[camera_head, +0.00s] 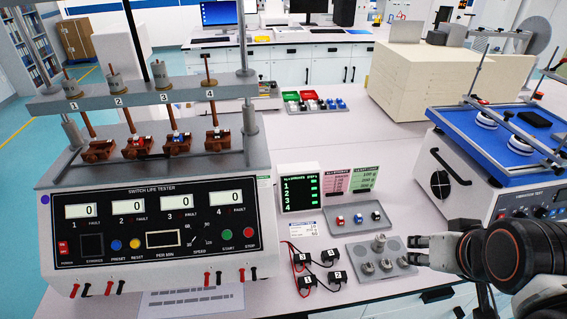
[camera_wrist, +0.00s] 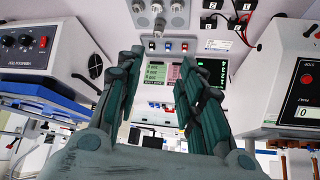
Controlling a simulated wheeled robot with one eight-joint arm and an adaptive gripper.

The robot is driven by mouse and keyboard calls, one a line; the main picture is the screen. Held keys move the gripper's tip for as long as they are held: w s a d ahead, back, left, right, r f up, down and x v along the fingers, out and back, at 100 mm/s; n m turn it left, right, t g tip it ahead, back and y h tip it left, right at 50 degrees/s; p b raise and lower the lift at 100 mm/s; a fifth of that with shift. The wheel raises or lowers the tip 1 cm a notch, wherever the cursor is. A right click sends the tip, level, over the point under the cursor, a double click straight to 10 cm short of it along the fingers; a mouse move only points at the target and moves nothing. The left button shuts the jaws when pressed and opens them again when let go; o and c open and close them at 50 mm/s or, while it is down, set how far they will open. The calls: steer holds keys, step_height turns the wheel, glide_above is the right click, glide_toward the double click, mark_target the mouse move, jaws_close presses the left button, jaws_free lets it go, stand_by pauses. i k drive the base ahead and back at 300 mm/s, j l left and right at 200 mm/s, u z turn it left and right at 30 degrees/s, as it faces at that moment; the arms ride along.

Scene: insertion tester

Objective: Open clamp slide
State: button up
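The switch life tester (camera_head: 160,225) stands at the left in the head view. Its brown clamp fixtures sit in a row under numbered plungers: station 1 (camera_head: 98,151), station 2 (camera_head: 137,148), station 3 (camera_head: 177,144) and station 4 (camera_head: 217,140). A red piece shows at station 2 and a blue one at station 3. Whether each clamp slide is open or closed is too small to tell. My gripper (camera_head: 410,250) is at the right, pointing left, apart from the tester. In the wrist view my gripper (camera_wrist: 163,62) has its fingers spread with nothing between them.
A grey plate with metal knobs (camera_head: 381,258) lies just left of my gripper. Behind it is a tray with small switches (camera_head: 358,218). Black clip leads (camera_head: 318,268) and a small display (camera_head: 299,188) stand between gripper and tester. A blue-topped vibration tester (camera_head: 500,165) is at the right.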

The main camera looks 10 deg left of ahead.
mark_target(112, 154)
steer(key=u, duration=1.65)
